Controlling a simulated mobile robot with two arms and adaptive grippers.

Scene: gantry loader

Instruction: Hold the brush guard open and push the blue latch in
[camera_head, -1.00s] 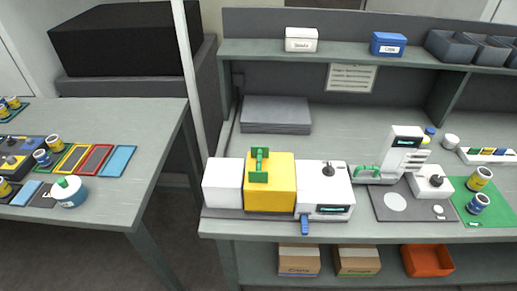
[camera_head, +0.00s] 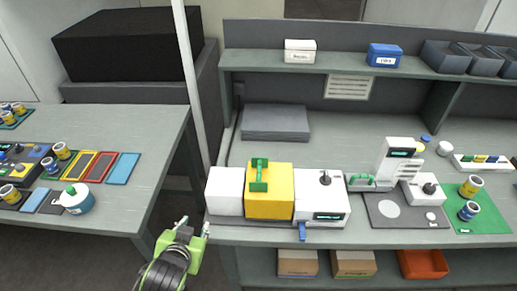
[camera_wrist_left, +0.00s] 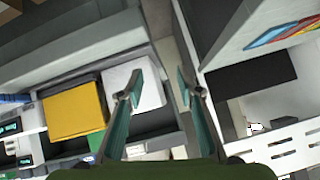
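The yellow guard block (camera_head: 283,205) with a green handle (camera_head: 259,175) on top sits on the bench machine, between a white block (camera_head: 225,192) and a white unit (camera_head: 320,205). I take it as the brush guard; it looks closed. The blue latch (camera_head: 302,232) sticks out at the machine's front edge. My left gripper (camera_head: 195,224) is open and empty, low in front of the bench, left of the machine and touching nothing. In the left wrist view, my left gripper (camera_wrist_left: 159,76) shows parted fingers, with the yellow block (camera_wrist_left: 72,110) to their left. My right gripper is out of view.
A side table (camera_head: 140,180) with cups and coloured plates stands at the left, with a gap before the bench. A thin upright post (camera_head: 190,80) rises in that gap. A white device (camera_head: 394,160) stands right of the machine. A shelf (camera_head: 340,62) runs above.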

